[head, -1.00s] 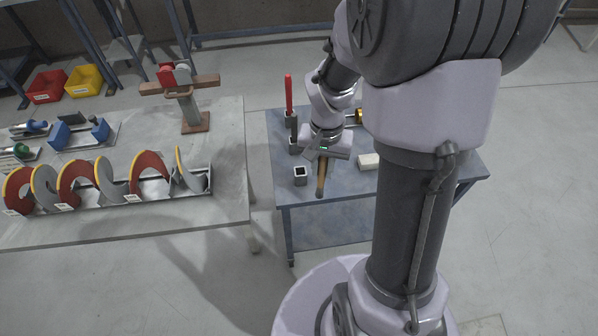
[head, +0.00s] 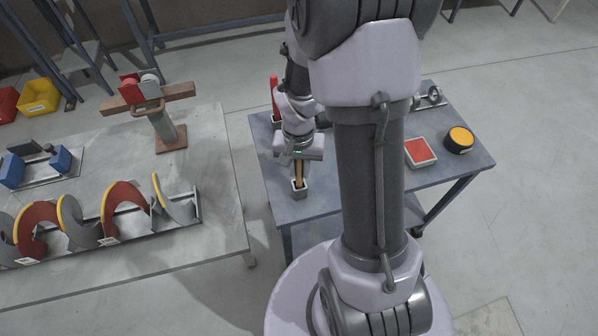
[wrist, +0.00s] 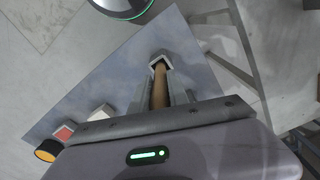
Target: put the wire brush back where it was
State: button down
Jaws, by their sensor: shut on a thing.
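The wire brush (head: 299,171) shows as a brown wooden handle below my gripper (head: 299,159). My gripper is shut on it, and in the wrist view the handle (wrist: 160,83) runs between the two jaws (wrist: 160,97). A square open-topped holder (head: 299,191) stands at the small blue table's front left. The handle's end meets the mouth of this holder (wrist: 163,57) in both views and appears to be in it. How deep it sits I cannot tell. The bristles are not visible.
A red-handled tool (head: 274,92) stands farther back on the blue table (head: 450,178). A red-topped block (head: 420,152) and a yellow-topped round thing (head: 460,139) lie on the right. A grey bench with augers (head: 120,205) stands left, across a gap.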

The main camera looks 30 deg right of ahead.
jog(key=shift+r, duration=0.1)
jog(key=c, duration=1.3)
grip_release()
jog(key=shift+f, duration=0.2)
jog(key=shift+o, duration=0.2)
